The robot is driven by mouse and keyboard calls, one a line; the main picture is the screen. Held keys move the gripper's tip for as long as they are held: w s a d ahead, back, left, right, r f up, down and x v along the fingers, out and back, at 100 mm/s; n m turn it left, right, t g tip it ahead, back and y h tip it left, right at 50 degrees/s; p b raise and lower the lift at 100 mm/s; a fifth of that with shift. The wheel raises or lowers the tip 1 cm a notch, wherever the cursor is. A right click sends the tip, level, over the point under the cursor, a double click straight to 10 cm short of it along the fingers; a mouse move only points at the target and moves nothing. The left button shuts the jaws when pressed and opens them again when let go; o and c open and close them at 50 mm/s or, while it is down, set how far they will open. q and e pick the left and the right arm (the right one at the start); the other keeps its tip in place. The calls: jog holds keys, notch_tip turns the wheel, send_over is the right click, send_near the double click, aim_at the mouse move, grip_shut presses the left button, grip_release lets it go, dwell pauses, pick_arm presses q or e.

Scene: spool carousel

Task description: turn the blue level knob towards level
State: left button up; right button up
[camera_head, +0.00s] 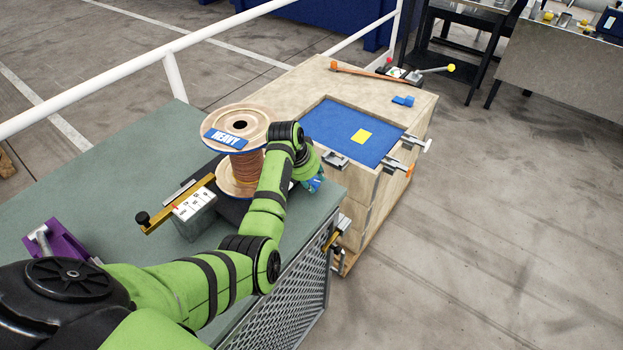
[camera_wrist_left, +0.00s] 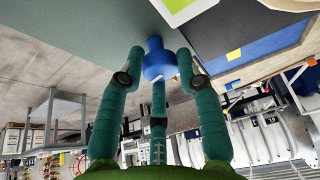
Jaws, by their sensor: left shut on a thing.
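The blue level knob (camera_wrist_left: 157,62) shows in the left wrist view between the fingers of my left gripper (camera_wrist_left: 160,58). The fingers are shut around it, and a small white mark shows on its side. In the head view, my left arm reaches over the green bench (camera_head: 120,150), with the left gripper (camera_head: 314,180) at the bench's right edge. There the gripper and arm hide most of the knob. My right gripper is in neither view.
A wooden spool (camera_head: 237,124) labelled HEAVY stands on the bench behind my arm. A brass bar with a white numbered block (camera_head: 194,204) lies before it. A purple holder (camera_head: 65,243) sits at left. A wooden cart (camera_head: 283,95) with a blue recess adjoins the bench.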

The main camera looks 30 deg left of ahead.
pick_arm(q)
jog(key=shift+w+r, duration=0.2)
jog(key=o, duration=0.9)
jog(key=shift+o, duration=1.2)
jog(key=shift+w+f, duration=0.1)
jog(key=shift+f, duration=0.05)
jog(key=v, duration=0.8)
jog(key=shift+d, duration=0.1)
